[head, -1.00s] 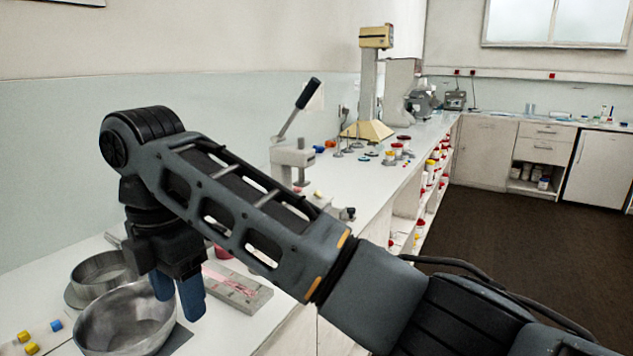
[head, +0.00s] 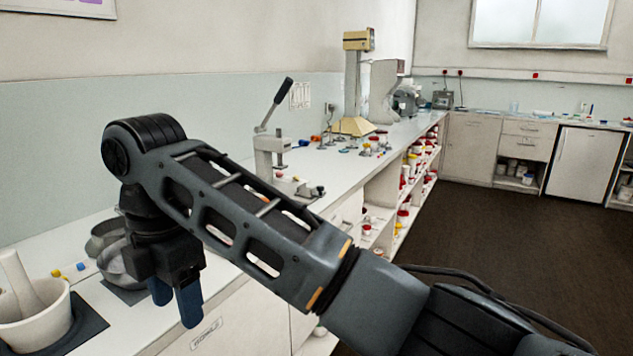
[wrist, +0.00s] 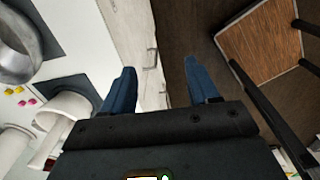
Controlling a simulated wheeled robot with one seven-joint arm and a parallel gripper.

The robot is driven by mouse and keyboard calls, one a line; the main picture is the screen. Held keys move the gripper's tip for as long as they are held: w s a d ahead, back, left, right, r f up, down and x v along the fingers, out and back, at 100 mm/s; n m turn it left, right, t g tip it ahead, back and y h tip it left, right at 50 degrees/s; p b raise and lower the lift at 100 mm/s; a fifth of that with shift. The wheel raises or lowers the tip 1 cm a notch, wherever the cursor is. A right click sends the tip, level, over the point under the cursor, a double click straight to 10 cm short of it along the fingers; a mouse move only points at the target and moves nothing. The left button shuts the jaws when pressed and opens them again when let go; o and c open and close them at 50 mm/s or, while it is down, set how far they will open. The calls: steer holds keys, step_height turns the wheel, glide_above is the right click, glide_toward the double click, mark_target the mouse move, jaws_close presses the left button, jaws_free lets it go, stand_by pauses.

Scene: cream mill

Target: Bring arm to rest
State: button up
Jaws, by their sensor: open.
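My gripper (head: 175,302) hangs at the end of my bent arm, pointing down at the front edge of the white counter (head: 130,325). In the wrist view its two blue fingers (wrist: 157,90) stand wide apart with nothing between them. Below them show the drawer fronts and the brown floor (wrist: 190,25). In the head view one finger partly covers the other. My forearm hides part of the counter.
A white mortar with a pestle (head: 38,315) stands at the near left, and metal bowls (head: 108,245) sit behind my gripper. A lever press (head: 270,150) stands further along. A wooden-topped stool or chair (wrist: 265,45) is on the floor. The right-hand floor is clear.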

steer(key=s+a+f+m+y, duration=0.2)
steer(key=s+f+m+y, duration=0.15)
steer(key=f, duration=0.45)
steer(key=s+a+f+m+y, duration=0.1)
steer(key=s+f+m+y, duration=0.25)
steer(key=f, duration=0.45)
steer(key=s+d+f+m+t+y, duration=0.2)
steer(key=s+d+f+m+t, duration=0.5)
steer(key=d+m, duration=0.25)
steer(key=s+d+m+t+h, duration=0.25)
steer(key=s+d+m, duration=0.3)
steer(key=d, duration=0.45)
steer(key=s+d+m+t+h, duration=0.25)
steer(key=s+d+m, duration=0.3)
steer(key=d, duration=0.45)
steer(key=s+d+r+m+t+h, duration=0.2)
steer(key=s+d+r+h, duration=0.2)
steer(key=s+d+r, duration=0.8)
steer(key=shift+s+d+r+t, duration=0.15)
steer(key=shift+s+d+t, duration=0.25)
steer(key=shift+s+d, duration=0.55)
